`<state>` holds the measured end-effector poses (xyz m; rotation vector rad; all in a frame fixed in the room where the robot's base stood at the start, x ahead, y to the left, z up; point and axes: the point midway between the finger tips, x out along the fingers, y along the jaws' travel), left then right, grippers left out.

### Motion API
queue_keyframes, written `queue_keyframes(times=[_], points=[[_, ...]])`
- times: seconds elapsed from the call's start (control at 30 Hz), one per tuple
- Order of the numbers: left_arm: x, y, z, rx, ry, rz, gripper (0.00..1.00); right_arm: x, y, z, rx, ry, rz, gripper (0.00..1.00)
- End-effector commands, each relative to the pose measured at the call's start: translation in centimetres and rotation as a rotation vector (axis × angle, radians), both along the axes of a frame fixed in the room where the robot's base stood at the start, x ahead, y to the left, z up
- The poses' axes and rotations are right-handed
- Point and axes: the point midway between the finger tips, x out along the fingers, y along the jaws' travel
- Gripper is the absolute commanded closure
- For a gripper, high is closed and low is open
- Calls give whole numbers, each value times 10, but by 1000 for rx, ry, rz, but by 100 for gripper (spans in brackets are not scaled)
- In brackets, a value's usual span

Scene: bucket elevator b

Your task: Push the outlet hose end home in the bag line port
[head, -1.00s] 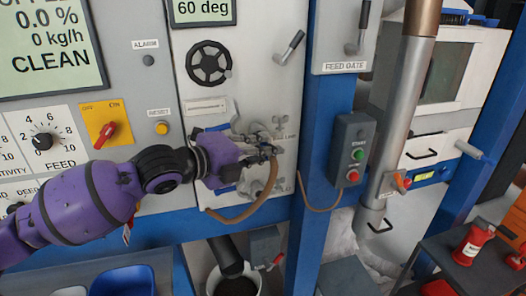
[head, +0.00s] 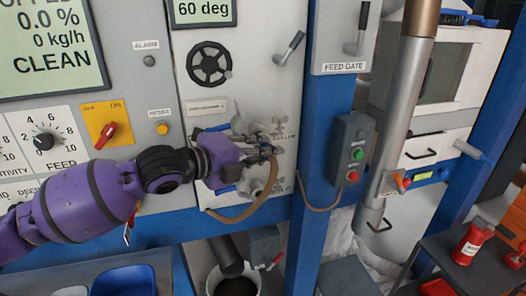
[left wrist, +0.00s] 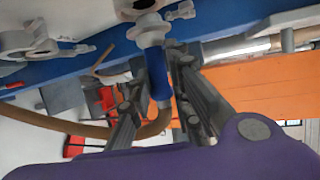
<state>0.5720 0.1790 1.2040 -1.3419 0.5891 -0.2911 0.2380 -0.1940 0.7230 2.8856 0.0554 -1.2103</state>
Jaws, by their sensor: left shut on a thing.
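My left gripper (head: 268,152) is at the panel beside the valves. In the left wrist view its two fingers (left wrist: 160,95) are shut on the blue sleeve of the outlet hose end (left wrist: 159,78). The tan outlet hose (head: 240,214) bends away below the gripper; it also shows in the left wrist view (left wrist: 158,123). A pale round fitting, seemingly the bag line port (left wrist: 150,27), is directly beyond the hose end and roughly in line with it. The hose end meets or nearly meets it; I cannot tell how deep it sits. My right gripper is out of view.
Several valve fittings crowd the panel around the gripper, one of them (left wrist: 38,42) at the left in the wrist view. A blue post (head: 313,150) with a start box (head: 350,150) stands to the right. A white bucket (head: 238,282) is below.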

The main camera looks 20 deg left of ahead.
Motion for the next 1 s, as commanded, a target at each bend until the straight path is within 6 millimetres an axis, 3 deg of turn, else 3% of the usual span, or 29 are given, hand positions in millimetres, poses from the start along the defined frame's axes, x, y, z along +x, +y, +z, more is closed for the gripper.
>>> queue_keyframes(times=[1.0], points=[[11,7,0,1,-2,-2,100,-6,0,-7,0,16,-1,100]])
